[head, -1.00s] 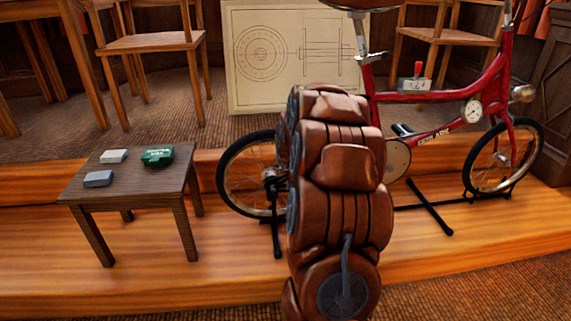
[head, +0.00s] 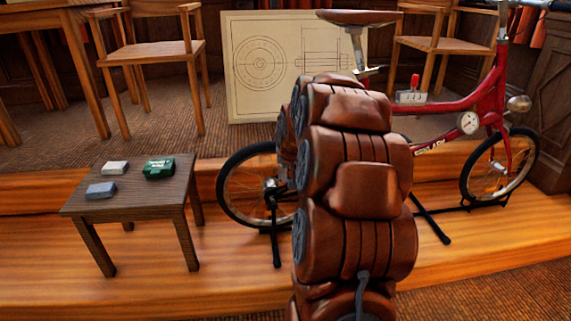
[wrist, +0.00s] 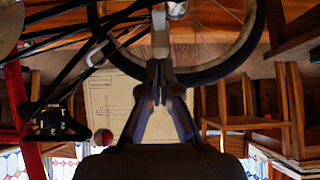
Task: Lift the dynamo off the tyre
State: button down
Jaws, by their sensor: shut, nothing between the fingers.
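The red bicycle (head: 470,104) stands on a raised wooden step, held by black stands. Its rear tyre (head: 221,195) is partly behind my arm in the head view. In the wrist view, which looks upside down, the tyre (wrist: 214,72) arcs across the top. My gripper (wrist: 162,84) is shut and empty, its fingertips together close to the tyre. A pale metal part (wrist: 160,34) shows just beyond the fingertips, and a silvery rounded part lies by the top edge. I cannot tell whether either is the dynamo. My arm hides the gripper in the head view.
A small dark table (head: 140,190) stands left of the bicycle with a green box (head: 159,168) and two grey blocks. A drawing board (head: 262,95) and wooden chairs stand behind. Stand legs reach over the step.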

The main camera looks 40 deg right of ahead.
jog(key=shift+p+v, duration=0.4)
jog(key=shift+v, duration=1.75)
jog(key=shift+s+a, duration=0.1)
jog(key=s+a+r+n+g+y+p, duration=0.1)
jog(key=s+a+r+p, duration=0.2)
jog(key=a+r+p, duration=0.35)
jog(key=s+a+r+n+g+y+p, duration=0.1)
jog(key=s+a+r+p, duration=0.25)
jog(key=a, duration=0.55)
jog(key=s+a+r+n+g+y+p, duration=0.1)
jog(key=s+a+r+p, duration=0.1)
jog(key=a+r+p, duration=0.35)
jog(key=s+a+r+n+g+p, duration=0.1)
jog(key=s+a+r+g+p, duration=0.1)
jog(key=s+a+r+p, duration=0.2)
jog(key=s+a+r+n+g+y+p, duration=0.1)
jog(key=s+a+r+n+p, duration=0.1)
jog(key=s+a+r+p, duration=0.2)
jog(key=s+a+r+n+g+y+p, duration=0.1)
jog(key=s+a+r+g+p, duration=0.1)
jog(key=s+a+r+p, duration=0.3)
jog(key=s+a+p, duration=0.4)
jog(key=s, duration=0.6)
jog(key=shift+g, duration=0.3)
jog(key=shift+d+r, duration=0.1)
